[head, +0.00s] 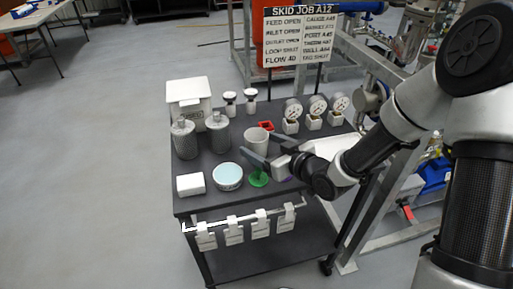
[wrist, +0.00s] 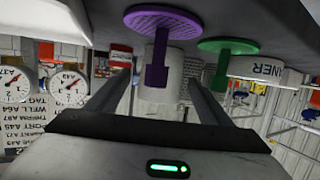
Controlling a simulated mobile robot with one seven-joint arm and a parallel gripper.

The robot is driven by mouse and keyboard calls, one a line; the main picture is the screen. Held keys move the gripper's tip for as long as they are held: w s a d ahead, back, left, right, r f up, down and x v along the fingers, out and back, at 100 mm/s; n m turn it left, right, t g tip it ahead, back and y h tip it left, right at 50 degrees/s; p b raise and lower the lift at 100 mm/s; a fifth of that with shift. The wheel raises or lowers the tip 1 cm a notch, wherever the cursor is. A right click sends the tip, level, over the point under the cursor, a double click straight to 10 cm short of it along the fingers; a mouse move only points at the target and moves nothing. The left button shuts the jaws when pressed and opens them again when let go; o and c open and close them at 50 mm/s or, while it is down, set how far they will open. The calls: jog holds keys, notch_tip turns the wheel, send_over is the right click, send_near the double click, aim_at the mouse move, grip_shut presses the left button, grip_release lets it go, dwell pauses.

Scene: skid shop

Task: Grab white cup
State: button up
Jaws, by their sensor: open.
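The white cup (head: 256,139) stands upright on the dark cart top, near the middle, just beyond my gripper (head: 263,151). In the wrist view, which is upside down, the cup (wrist: 176,72) shows between the two open fingers of my gripper (wrist: 160,78), partly hidden behind a purple handled disc (wrist: 161,20). The fingers are apart and empty, pointing towards the cup. I cannot tell whether they touch it.
A green handled disc (head: 258,179) and a round tub with a pale blue top (head: 228,177) stand in front of the cup. A red object (head: 266,126) lies behind it. Gauges (head: 293,110) stand to the right; grey canisters (head: 217,132) to the left.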

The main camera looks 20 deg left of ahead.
jog(key=shift+x, duration=1.45)
jog(key=c, duration=1.1)
